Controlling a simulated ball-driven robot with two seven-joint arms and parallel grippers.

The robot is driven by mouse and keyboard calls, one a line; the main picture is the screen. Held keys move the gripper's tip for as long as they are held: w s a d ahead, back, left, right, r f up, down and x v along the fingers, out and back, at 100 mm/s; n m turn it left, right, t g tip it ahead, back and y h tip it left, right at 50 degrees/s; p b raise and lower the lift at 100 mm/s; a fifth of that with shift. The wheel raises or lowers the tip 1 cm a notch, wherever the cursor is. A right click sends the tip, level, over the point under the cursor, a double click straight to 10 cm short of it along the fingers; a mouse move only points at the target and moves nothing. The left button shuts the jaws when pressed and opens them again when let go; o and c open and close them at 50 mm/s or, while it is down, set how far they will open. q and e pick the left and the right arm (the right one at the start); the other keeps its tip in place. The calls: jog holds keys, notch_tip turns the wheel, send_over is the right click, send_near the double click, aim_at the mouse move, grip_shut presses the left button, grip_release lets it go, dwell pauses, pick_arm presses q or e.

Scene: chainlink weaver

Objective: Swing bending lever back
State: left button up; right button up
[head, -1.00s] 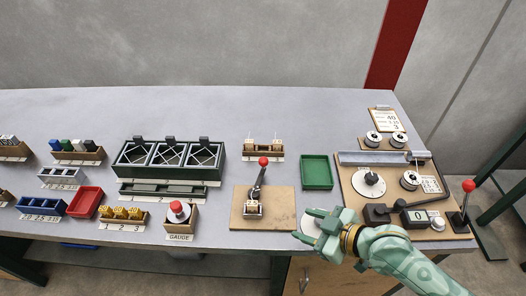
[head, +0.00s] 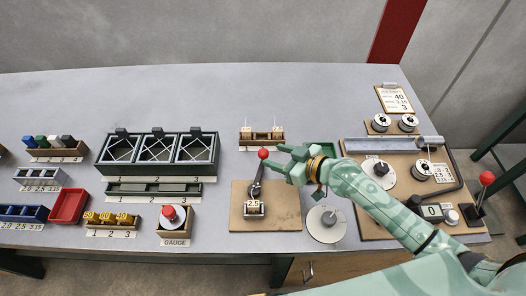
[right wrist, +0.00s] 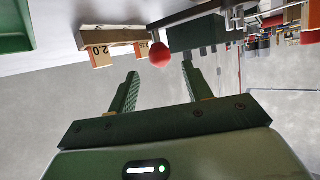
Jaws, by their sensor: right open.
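The bending lever (head: 258,178) stands on a tan board (head: 285,205) at the front middle of the bench. It is a dark arm with a red ball knob (head: 263,154) at its upper end, above a small block marked 2.5. My right gripper (head: 281,159) is open, its fingertips just right of the knob. In the right wrist view the red knob (right wrist: 160,54) shows beyond and between the spread fingers (right wrist: 160,78). I see no firm contact. My left gripper is not in view.
A grey round disc (head: 325,225) lies right of the board. My right arm partly covers a green tray. A second red-knobbed lever (head: 486,178) stands at the right bench edge. A rack (head: 273,136) stands behind the lever, and a gauge (head: 173,217) to its left.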

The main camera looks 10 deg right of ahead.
aim_at(267, 153)
jog(key=x, duration=0.5)
jog(key=shift+w+a+f+b, duration=0.15)
jog(key=shift+w+a+b, duration=0.1)
jog(key=shift+b, duration=0.15)
grip_shut()
